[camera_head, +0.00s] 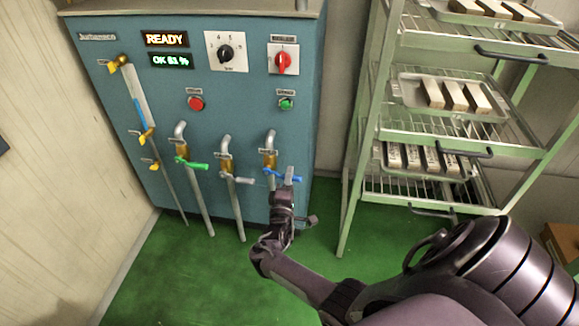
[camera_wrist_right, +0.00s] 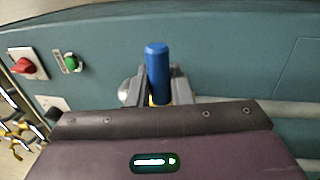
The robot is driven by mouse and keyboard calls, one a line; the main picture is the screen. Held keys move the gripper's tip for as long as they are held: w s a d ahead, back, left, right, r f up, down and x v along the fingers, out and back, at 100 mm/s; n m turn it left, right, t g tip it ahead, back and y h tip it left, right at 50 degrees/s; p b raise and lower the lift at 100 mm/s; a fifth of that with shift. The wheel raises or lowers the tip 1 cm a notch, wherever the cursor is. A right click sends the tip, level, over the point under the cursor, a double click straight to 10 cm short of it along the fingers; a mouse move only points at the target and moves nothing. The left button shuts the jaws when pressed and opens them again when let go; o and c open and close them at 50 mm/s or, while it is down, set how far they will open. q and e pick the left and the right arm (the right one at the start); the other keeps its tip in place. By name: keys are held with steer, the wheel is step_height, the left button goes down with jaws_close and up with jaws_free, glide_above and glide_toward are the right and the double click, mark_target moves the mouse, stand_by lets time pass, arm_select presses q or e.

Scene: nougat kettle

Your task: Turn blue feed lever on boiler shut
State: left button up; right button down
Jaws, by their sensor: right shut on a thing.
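The teal boiler (camera_head: 240,110) stands at the left with several pipes and levers low on its front. The blue feed lever (camera_head: 270,174) is on the rightmost of the three larger pipes and lies roughly crosswise to it. My right gripper (camera_head: 289,176) is at the right end of this lever. In the right wrist view the blue lever handle (camera_wrist_right: 158,72) stands between the two fingers of my right gripper (camera_wrist_right: 160,88), which is shut on it. The lever's pivot is hidden in that view. My left gripper is not in view.
A green lever (camera_head: 192,164) and a grey lever (camera_head: 237,179) sit on the pipes left of the blue one. Above are a red button (camera_head: 195,103) and a green button (camera_head: 286,103). A green rack (camera_head: 362,140) with trays stands close on the right. The green floor (camera_head: 180,270) is clear.

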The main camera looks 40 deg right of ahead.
steer(key=shift+w+r, duration=0.15)
steer(key=c, duration=1.4)
jaws_free()
steer(key=shift+o, duration=0.2)
steer(key=shift+a, duration=0.15)
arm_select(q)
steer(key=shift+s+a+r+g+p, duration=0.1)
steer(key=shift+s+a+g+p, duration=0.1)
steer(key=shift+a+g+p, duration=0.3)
arm_select(e)
steer(key=v, duration=0.7)
steer(key=shift+s+a+f, duration=0.15)
steer(key=shift+s+f, duration=0.1)
steer(key=shift+s, duration=0.05)
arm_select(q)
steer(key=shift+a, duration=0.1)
